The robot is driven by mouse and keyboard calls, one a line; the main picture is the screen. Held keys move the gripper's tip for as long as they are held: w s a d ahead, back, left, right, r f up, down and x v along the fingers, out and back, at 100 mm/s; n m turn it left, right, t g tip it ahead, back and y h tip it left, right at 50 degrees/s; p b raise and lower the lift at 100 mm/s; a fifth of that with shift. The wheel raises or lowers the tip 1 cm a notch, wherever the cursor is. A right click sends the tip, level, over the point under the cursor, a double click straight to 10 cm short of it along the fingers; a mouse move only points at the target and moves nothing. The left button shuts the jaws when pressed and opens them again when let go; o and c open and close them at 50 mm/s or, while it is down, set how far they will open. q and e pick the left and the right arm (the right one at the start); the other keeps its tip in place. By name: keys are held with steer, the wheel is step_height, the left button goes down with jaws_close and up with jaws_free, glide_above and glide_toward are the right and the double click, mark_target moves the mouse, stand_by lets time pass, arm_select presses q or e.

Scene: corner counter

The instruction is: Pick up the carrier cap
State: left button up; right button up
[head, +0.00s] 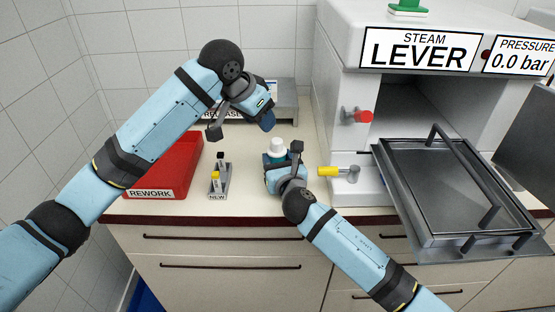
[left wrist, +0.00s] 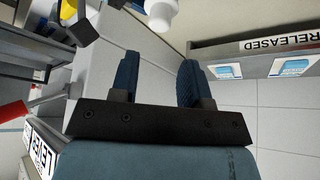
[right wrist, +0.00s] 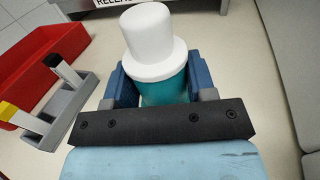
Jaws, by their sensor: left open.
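The carrier cap (head: 277,147) is white, a narrower top over a wider rim. It sits upright on a teal carrier (right wrist: 163,92); the cap fills the upper middle of the right wrist view (right wrist: 150,40). My right gripper (head: 280,168) is shut on the carrier's teal body below the cap, a finger on each side. My left gripper (head: 266,119) is open and empty, above and slightly left of the cap in the head view. In the left wrist view a white part of the cap (left wrist: 158,14) shows at the top edge, beyond my open fingers (left wrist: 163,75).
A red REWORK bin (head: 165,170) and a grey NEW rack (head: 219,182) stand left. A grey RELEASED tray (head: 286,108) is behind.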

mark_target(276, 140)
arm_select(q)
steer(key=shift+o, duration=1.8)
steer(key=shift+d+r+n+y, duration=0.2)
steer(key=shift+r+n+y, duration=0.1)
steer(key=shift+n, duration=0.1)
steer(key=f+n, duration=0.1)
steer(key=w+d+f+y, duration=0.1)
steer(key=w+f+n, duration=0.1)
steer(key=shift+w+d+f+n+y, duration=0.1)
steer(key=shift+d+f+n+y, duration=0.2)
steer(key=shift+f, duration=0.1)
steer(key=shift+s+d+x, duration=0.1)
steer(key=shift+x, duration=0.95)
steer(key=shift+s+d+x, duration=0.1)
steer(key=shift+d+x, duration=0.05)
steer(key=shift+x, duration=0.9)
steer(key=shift+s+d+x, duration=0.1)
steer(key=shift+x, duration=0.95)
